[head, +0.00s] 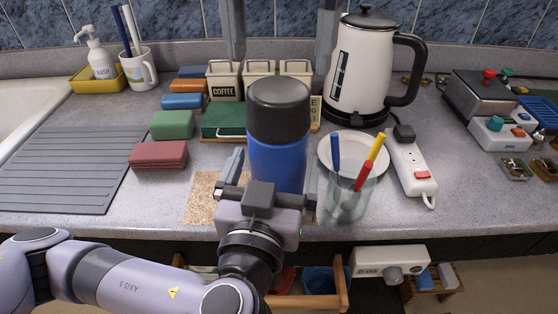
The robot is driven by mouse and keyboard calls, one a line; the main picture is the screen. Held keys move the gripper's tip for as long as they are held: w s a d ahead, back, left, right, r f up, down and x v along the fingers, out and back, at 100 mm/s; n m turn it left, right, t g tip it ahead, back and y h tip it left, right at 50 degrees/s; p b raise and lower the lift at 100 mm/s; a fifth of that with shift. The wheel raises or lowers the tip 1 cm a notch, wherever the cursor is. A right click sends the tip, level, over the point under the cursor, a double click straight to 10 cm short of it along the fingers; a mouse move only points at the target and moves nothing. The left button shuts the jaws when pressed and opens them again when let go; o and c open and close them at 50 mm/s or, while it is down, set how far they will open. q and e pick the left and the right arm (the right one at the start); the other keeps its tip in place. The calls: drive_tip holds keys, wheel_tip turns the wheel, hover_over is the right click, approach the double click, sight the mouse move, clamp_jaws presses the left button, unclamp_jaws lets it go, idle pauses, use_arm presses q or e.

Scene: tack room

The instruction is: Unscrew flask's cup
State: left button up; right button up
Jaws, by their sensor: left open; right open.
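The flask has a blue body (279,160) and a dark grey cup (278,108) on top. It stands upright near the front of the counter, with its base hidden behind my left gripper (270,174). That gripper is open, with one finger on each side of the blue body; I cannot tell whether they touch it. My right gripper (280,62) is at the top edge, with only its two widely parted fingers showing. It is open and empty, and appears above and beyond the cup. The cup sits on the body.
A glass (349,196) with pens stands close to the right of the flask, before a white plate (325,150). A power strip (410,165) and white kettle (363,70) are farther right. Sponges (172,125) and a draining mat (70,170) lie left. A cork mat (201,203) is at the front.

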use_arm(q)
drive_tip(key=shift+w+d, duration=0.2)
drive_tip(key=shift+w, duration=0.9)
drive_tip(key=shift+w+d, duration=0.15)
drive_tip(key=shift+w, duration=0.9)
